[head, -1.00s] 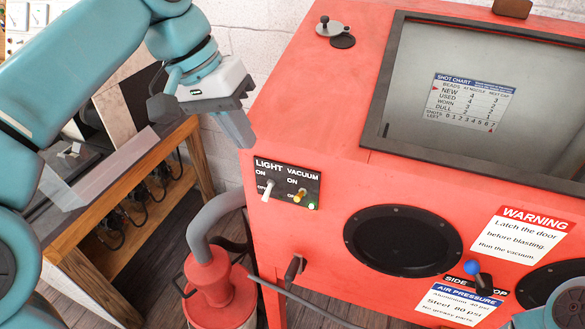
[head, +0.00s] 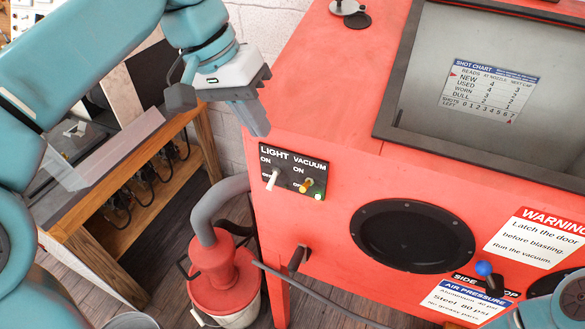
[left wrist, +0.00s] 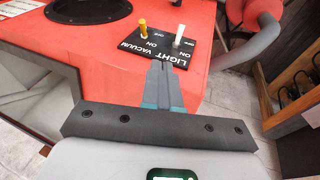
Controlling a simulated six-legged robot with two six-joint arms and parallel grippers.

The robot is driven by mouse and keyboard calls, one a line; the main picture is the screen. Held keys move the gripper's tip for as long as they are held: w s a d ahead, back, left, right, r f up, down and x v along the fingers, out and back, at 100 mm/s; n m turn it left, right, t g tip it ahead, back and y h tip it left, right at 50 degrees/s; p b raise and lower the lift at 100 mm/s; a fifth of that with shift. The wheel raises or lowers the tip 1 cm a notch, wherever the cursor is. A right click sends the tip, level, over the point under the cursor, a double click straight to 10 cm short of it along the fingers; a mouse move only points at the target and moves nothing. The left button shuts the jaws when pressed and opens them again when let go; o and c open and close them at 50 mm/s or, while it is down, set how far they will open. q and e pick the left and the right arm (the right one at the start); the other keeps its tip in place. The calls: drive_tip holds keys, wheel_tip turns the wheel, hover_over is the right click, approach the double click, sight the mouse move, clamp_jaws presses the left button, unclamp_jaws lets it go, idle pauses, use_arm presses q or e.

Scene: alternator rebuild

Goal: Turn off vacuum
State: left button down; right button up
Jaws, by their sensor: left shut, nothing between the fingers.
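The vacuum switch (head: 307,187) is a short yellow lever on the right of a black panel (head: 290,173) on the red cabinet's front. A small green lamp (head: 319,196) glows beside it. A white light switch (head: 271,180) is left of it. I cannot tell for sure which way the yellow lever is thrown. My left gripper (head: 257,120) is shut and empty, above and left of the panel, apart from the switches. In the left wrist view the panel appears upside down beyond the shut fingers (left wrist: 160,68), with the yellow lever (left wrist: 143,28) left of the white one.
The red cabinet (head: 300,90) fills the middle and right, with a round black port (head: 412,238) and a blue-knobbed lever (head: 484,269). A red vacuum canister (head: 222,275) with a grey hose stands below the panel. A wooden bench (head: 150,215) is at left.

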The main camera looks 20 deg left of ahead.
sight(275, 152)
use_arm(q)
drive_tip(key=x, duration=0.7)
drive_tip(key=shift+w+f, duration=0.25)
drive_tip(key=shift+f, duration=0.15)
drive_tip(key=d, duration=0.1)
drive_tip(key=s+d+f, duration=0.1)
drive_tip(key=d, duration=0.1)
drive_tip(key=shift+s+f, duration=0.1)
drive_tip(key=shift+d+f, duration=0.15)
drive_tip(key=shift+f, duration=0.1)
drive_tip(key=shift+d, duration=0.1)
